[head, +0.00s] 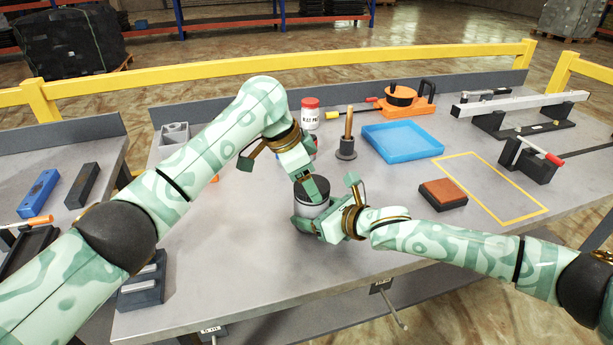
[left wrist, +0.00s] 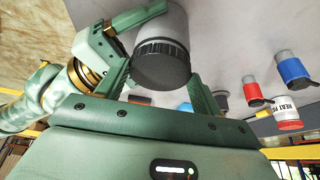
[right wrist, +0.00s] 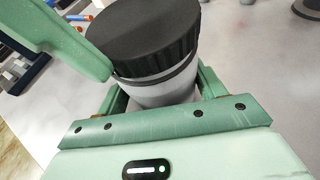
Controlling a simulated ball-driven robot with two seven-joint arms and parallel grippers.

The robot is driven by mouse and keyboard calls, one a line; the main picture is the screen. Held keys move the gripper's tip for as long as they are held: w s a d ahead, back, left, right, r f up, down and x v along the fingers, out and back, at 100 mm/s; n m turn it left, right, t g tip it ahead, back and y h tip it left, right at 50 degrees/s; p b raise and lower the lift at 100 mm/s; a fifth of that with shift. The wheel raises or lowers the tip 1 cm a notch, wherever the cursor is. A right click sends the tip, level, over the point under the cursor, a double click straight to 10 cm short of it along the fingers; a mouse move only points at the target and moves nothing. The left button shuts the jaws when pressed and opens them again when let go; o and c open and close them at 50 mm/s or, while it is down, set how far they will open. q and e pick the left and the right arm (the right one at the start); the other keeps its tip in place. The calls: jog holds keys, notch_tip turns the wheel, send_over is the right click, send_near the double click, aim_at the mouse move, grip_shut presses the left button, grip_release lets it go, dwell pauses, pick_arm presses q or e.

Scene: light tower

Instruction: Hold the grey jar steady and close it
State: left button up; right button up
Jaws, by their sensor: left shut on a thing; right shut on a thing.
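The grey jar (head: 308,209) stands upright on the grey table in front of me, with its black ribbed lid (right wrist: 145,35) on top. My right gripper (head: 322,226) is shut on the jar's body from low on the near right; its fingers sit either side of the body in the right wrist view. My left gripper (head: 312,190) reaches down from above and is shut on the lid, with one finger against its side in the right wrist view. A narrow dark band shows below the lid's edge. I cannot tell how tightly the lid sits.
Behind the jar are a white can (head: 310,116) with a red lid, a wooden-handled tool (head: 347,140) and a blue tray (head: 432,148). An orange-brown block (head: 443,191) lies to the right, beside a yellow-outlined area (head: 490,188).

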jog(key=c, duration=0.5)
pick_arm(q)
jog(key=shift+w+m+g, duration=0.2)
jog(key=shift+m+g, duration=0.2)
jog(key=shift+m, duration=1.2)
jog(key=shift+a, duration=0.1)
jog(key=o, duration=0.9)
jog(key=shift+o, duration=0.2)
